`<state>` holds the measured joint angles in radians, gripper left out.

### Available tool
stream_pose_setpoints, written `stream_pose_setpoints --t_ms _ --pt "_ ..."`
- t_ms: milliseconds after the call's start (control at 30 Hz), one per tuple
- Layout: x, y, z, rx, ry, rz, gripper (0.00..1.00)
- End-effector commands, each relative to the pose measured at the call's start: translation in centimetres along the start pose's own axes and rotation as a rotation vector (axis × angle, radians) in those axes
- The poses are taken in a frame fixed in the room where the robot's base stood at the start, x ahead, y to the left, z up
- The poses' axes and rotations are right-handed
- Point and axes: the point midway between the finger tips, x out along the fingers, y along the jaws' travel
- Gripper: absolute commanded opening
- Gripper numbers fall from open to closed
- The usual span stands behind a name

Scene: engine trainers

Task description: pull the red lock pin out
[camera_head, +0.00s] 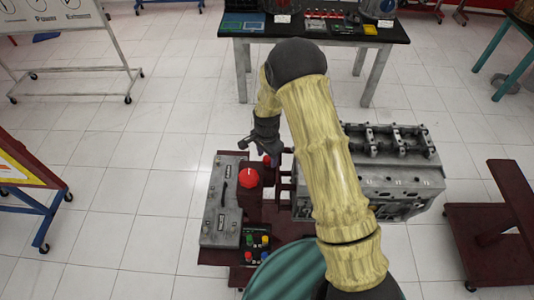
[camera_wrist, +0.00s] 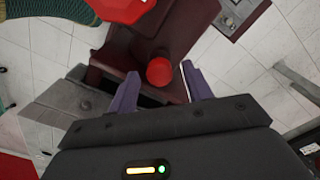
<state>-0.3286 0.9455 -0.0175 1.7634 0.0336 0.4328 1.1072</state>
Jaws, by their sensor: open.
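The red lock pin (camera_wrist: 159,71) shows in the wrist view as a small round red end on a dark red block. My gripper (camera_wrist: 160,72) is open, with one purple finger on each side of the pin and visible gaps to both. I cannot tell how deep the fingers reach along the pin. In the head view, my gripper (camera_head: 264,153) is at the dark red stand beside the engine, and little of the pin can be told there.
A larger red knob (camera_head: 249,178) stands just in front of my gripper. A grey panel (camera_head: 222,205) and a box of coloured buttons (camera_head: 256,242) lie to the left and front. The engine block (camera_head: 390,180) is at right, partly behind my arm. A table (camera_head: 320,32) stands behind.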

Motion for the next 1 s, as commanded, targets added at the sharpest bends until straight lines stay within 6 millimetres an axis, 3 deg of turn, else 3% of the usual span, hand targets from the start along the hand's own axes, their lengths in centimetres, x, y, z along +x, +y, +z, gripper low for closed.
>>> stream_pose_setpoints --t_ms 233,500,667,900,1000 --pt "0.1 0.0 0.0 0.000 0.000 0.000 0.50" --pt "0.0 0.0 0.0 0.000 0.000 0.000 0.00" --pt "-0.3 -0.1 0.0 0.000 0.001 -0.001 0.00" --pt "-4.1 -0.1 0.0 -0.001 0.001 -0.003 0.00" --pt "-4.6 0.0 0.0 0.000 0.000 -0.001 0.00"
